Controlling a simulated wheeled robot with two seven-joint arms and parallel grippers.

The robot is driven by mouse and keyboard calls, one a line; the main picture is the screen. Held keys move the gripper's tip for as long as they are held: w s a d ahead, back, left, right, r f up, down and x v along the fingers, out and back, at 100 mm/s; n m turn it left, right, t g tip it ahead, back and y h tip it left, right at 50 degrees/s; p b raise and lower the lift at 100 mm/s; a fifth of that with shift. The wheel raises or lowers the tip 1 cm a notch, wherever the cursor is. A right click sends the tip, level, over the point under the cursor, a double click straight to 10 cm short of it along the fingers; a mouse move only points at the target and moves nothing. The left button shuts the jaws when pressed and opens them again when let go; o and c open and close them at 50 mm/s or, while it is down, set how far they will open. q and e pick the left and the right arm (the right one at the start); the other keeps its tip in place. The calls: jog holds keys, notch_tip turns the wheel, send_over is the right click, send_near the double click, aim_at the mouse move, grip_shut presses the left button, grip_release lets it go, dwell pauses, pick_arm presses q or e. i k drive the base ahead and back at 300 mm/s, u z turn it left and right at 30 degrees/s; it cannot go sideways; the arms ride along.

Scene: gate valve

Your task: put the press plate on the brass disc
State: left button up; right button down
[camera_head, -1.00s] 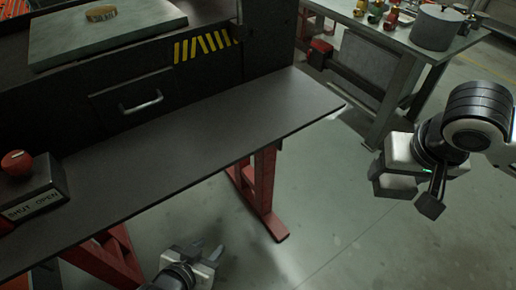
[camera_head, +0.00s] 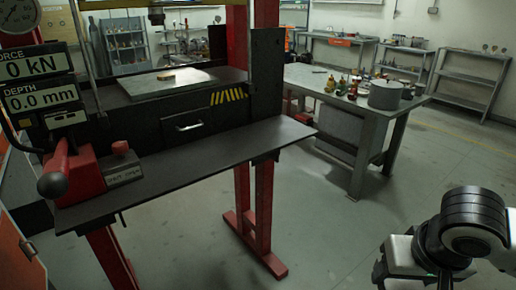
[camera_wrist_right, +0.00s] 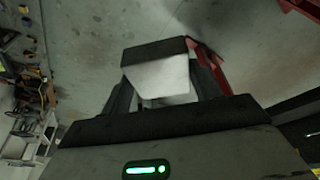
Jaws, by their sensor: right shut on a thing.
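The brass disc (camera_head: 166,75) lies flat on a pale grey slab (camera_head: 150,84) on the press bed at upper left in the head view. My right gripper (camera_wrist_right: 165,92) is shut on a pale grey block with a dark edge, which I take to be the press plate (camera_wrist_right: 158,74), in the right wrist view. In the head view my right gripper is at the lower right, far from the disc, with its fingertips cut off by the bottom edge. My left gripper is not in view.
The press has a front shelf (camera_head: 190,160), red legs and a control box (camera_head: 122,168). A red lever (camera_head: 75,178) stands at its left. Readouts show 0 kN and 0.0 mm. A workbench (camera_head: 340,95) with a pot (camera_head: 385,95) stands behind. The floor between is clear.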

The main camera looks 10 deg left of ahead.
aim_at(166, 74)
jog(key=z, duration=1.1)
jog(key=i, duration=1.2)
jog(key=u, duration=2.3)
